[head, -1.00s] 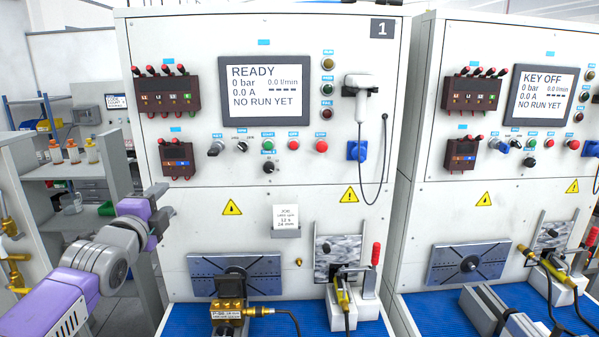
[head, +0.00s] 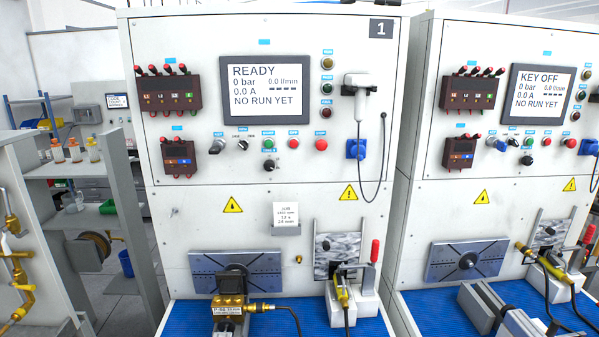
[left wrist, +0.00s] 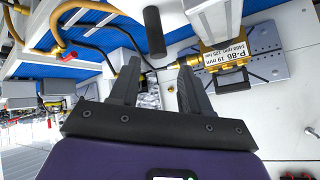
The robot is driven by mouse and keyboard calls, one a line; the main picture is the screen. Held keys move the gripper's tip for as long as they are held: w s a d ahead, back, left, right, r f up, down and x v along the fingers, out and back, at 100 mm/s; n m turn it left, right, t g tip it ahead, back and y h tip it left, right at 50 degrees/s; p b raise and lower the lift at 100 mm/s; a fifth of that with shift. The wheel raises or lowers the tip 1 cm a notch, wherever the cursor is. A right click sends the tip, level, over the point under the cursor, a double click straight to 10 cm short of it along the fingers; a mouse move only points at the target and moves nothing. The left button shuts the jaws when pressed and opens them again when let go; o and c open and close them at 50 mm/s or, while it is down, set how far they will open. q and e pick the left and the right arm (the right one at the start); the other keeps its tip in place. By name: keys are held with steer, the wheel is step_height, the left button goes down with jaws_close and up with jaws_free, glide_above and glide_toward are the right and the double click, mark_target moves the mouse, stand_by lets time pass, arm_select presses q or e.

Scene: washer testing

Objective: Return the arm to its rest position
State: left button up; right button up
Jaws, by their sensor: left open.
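My left gripper (left wrist: 158,78) shows in the left wrist view, with its two dark fingers apart and nothing between them. My left arm and left gripper are out of the head view. My right gripper is in neither view. In the left wrist view, a brass block labelled P-86 (left wrist: 228,72) lies beyond the fingers to the right. The same brass block (head: 229,307) sits at the front of station 1 in the head view, with a cable attached.
Station 1's panel (head: 330,220) reads READY. Station 2 is at right. Shelving (head: 125,185) and brass pipes (head: 18,270) are at left.

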arm_select(q)
steer(key=s+d+f+n+g+h, duration=0.1)
steer(key=s+d+f+n+g, duration=0.15)
steer(key=s+f, duration=0.6)
steer(key=s+d+f+n+g, duration=0.2)
steer(key=s+f+n+g, duration=0.3)
steer(key=s, duration=0.6)
steer(key=s+d+f+n+g+h, duration=0.1)
steer(key=s+d+f+n, duration=0.2)
steer(key=s+f, duration=0.65)
step_height(320, 180, down, 11)
steer(key=b, duration=1.1)
steer(key=shift+s+r, duration=0.15)
steer(key=shift+s, duration=0.15)
